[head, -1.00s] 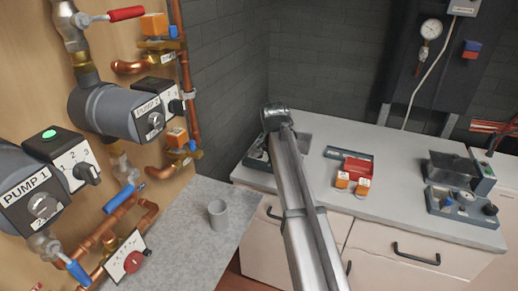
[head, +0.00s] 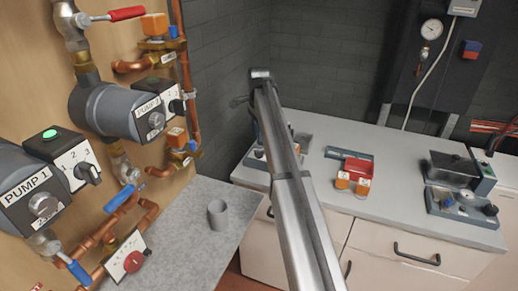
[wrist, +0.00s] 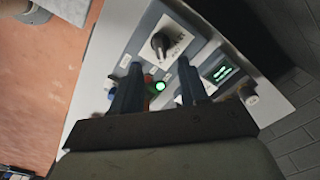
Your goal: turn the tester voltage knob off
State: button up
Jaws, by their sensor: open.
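In the wrist view a black knob (wrist: 160,43) sits on a white dial plate on the grey-blue tester (wrist: 143,32). I cannot read its setting. A green light (wrist: 159,86) glows below the knob, between my fingers, and a lit green display (wrist: 222,72) is to the right. My gripper (wrist: 159,65) is open and empty. Its two dark fingers point toward the panel, with the knob just beyond and between the tips; I see no contact. In the head view my arm hides the gripper and part of the equipment at the counter's left end.
A grey cup (head: 217,214) stands on the nearer bench. Pumps (head: 115,108) and copper pipes fill the left wall.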

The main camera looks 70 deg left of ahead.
aim_at(259, 150)
notch_tip(259, 150, down, 8)
jog(key=shift+r, duration=0.15)
dwell(0.4)
grip_shut()
